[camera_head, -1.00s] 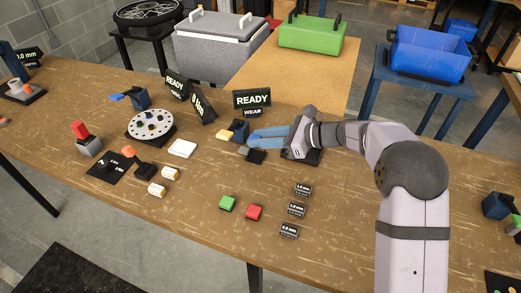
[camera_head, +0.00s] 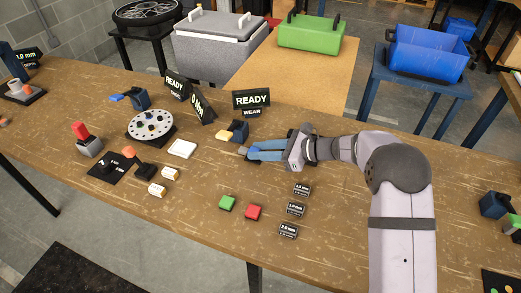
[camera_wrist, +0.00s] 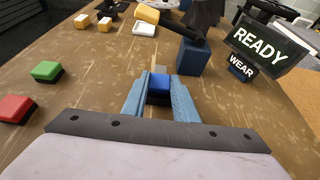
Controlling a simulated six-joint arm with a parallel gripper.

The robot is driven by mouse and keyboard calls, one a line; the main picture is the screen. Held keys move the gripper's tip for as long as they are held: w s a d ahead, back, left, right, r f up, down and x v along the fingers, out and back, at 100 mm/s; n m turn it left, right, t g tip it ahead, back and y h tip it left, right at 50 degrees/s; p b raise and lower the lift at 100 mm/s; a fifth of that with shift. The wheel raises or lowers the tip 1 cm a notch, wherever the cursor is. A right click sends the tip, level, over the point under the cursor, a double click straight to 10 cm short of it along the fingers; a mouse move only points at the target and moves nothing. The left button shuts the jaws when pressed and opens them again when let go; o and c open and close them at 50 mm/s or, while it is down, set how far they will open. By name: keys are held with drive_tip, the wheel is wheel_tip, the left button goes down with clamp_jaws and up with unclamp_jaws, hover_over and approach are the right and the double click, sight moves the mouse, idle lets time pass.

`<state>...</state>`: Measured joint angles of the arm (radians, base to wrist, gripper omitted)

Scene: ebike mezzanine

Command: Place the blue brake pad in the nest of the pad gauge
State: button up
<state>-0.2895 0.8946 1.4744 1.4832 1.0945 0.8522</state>
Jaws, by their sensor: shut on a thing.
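My gripper (camera_head: 249,150) reaches left across the bench. In the wrist view its two blue fingers (camera_wrist: 158,92) are shut on the blue brake pad (camera_wrist: 158,83), which has a dark underside. A small grey-tan piece lies just ahead of the pad. I cannot clearly make out the nest, nor whether the pad touches anything below.
A green pad (camera_head: 227,203) and a red pad (camera_head: 254,212) lie near the bench front, beside several black thickness labels (camera_head: 296,209). The READY/WEAR display (camera_head: 252,101) stands behind the gauge. A round white disc fixture (camera_head: 152,125) stands left.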

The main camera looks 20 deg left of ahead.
drive_tip(key=shift+f, duration=0.15)
drive_tip(key=o, duration=1.1)
drive_tip(key=shift+c, duration=0.2)
drive_tip(key=shift+d+r, duration=0.1)
drive_tip(key=shift+r, duration=0.15)
drive_tip(key=b+v, duration=0.2)
drive_tip(key=v, duration=1)
drive_tip(key=shift+f+b, duration=0.1)
drive_tip(key=shift+b, duration=0.2)
